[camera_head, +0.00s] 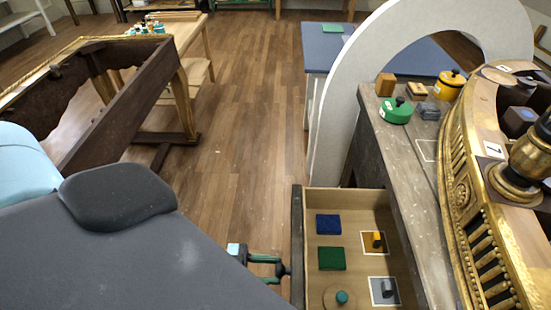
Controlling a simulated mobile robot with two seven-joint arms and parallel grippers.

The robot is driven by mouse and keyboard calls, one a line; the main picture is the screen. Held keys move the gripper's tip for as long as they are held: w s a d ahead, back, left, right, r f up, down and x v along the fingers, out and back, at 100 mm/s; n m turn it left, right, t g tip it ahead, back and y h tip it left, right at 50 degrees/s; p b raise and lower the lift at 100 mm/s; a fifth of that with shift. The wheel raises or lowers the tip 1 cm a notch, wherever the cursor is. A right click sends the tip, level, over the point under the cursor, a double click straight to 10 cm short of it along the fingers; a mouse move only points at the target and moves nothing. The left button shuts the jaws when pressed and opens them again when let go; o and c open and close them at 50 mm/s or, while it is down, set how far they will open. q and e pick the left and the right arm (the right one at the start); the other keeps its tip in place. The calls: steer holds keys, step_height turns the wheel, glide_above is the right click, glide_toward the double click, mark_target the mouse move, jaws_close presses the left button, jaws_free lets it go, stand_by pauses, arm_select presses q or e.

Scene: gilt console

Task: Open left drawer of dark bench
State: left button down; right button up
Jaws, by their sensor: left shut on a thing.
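The dark bench (392,140) stands at the right. Its left drawer (347,208) is pulled out, with its pale wooden inside showing and its dark front (297,240) facing left. My left gripper (272,270) is at the outer side of that front, shut on the dark drawer handle (285,269). My own grey arm covers the lower left of the view. In the drawer lie a blue square (328,224), a green square (332,258), a yellow piece (377,241), a grey piece (387,287) and a round piece with a teal knob (342,297). My right gripper is not in view.
On the bench top are a green lidded pot (397,110), a yellow pot (449,85) and small blocks. A gilt curved console (475,200) stands at the right, a white arch (345,90) behind the drawer. A dark gilt-edged frame (130,95) stands left. Wooden floor (240,120) between is clear.

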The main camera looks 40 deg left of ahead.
arm_select(q)
steer(key=c, duration=0.9)
jaws_free()
steer(key=shift+c, duration=0.2)
steer(key=b+v, duration=0.1)
steer(key=v, duration=0.7)
